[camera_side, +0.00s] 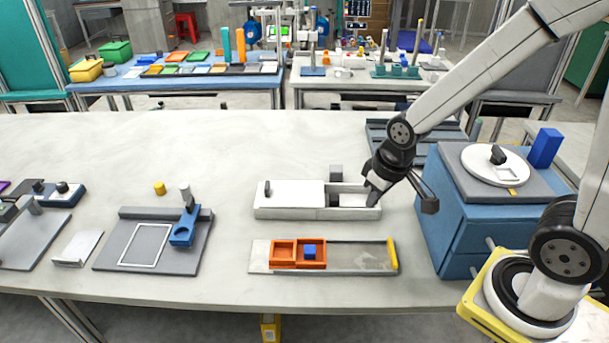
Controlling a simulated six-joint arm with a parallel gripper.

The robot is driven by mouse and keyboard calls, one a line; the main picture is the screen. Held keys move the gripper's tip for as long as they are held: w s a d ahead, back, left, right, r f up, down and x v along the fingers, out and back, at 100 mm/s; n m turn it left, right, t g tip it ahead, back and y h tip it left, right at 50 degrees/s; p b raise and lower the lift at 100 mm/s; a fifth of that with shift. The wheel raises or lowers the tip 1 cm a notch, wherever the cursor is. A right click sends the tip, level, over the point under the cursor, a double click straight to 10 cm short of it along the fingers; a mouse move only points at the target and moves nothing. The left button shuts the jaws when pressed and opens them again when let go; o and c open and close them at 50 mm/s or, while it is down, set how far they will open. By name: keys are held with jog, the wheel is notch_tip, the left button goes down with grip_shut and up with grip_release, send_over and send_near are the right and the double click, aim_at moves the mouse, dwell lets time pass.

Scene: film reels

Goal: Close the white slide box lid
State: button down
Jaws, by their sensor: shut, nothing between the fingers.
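The white slide box (290,213) stands on the pale table near the middle. Its flat white lid (297,194) covers the left part of the box and has a small dark knob (267,188) near its left end. The right part of the box is open, and a dark block shows inside beside the lid's right edge. My gripper (372,198) is shut and empty, pointing down at the right end of the box. I cannot tell whether it touches the box, and it hides part of that end.
A tray (345,257) with orange compartments and a blue cube (309,251) lies in front of the box. A blue cabinet (470,215) stands close on the right. A grey block (336,172) is behind the box.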

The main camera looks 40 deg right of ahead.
jog(key=w+a+n+y, duration=0.15)
jog(key=w+n, duration=0.25)
jog(key=w, duration=1.3)
jog(key=n+y, duration=0.1)
jog(key=n, duration=0.4)
send_over(262, 193)
jog(key=x, duration=0.3)
jog(key=shift+s+f, duration=0.1)
jog(key=shift+f, duration=0.25)
jog(key=shift+f, duration=0.1)
jog(key=shift+x, duration=4.8)
jog(key=shift+s+d, duration=1.3)
jog(key=shift+s, duration=0.1)
